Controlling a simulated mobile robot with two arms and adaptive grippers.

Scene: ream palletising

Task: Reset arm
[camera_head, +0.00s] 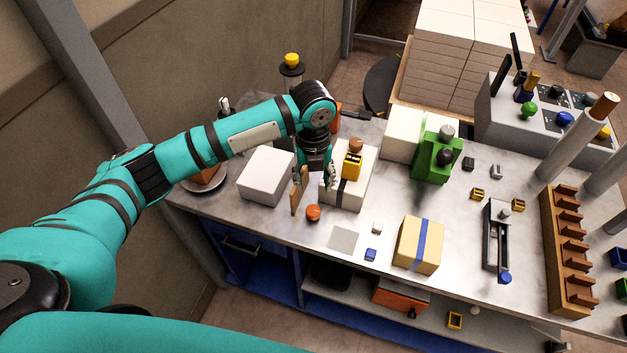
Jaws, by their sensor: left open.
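My left arm comes in from the left and reaches over the work table (455,252). My left gripper (315,184) points down above the table, its fingers apart, between a white ream-like block (267,175) on its left and another white block (350,190) on its right. A thin brown upright piece (295,192) stands close to the left finger; I cannot tell whether they touch. Nothing shows held between the fingers. My right gripper is not in view; a teal arm part of mine fills the bottom edge.
An orange knob (313,213) is near the gripper. A green device (437,157), a cardboard box with blue tape (418,245) and a brown rack (567,250) stand to the right. Stacked white reams (455,65) are behind the table.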

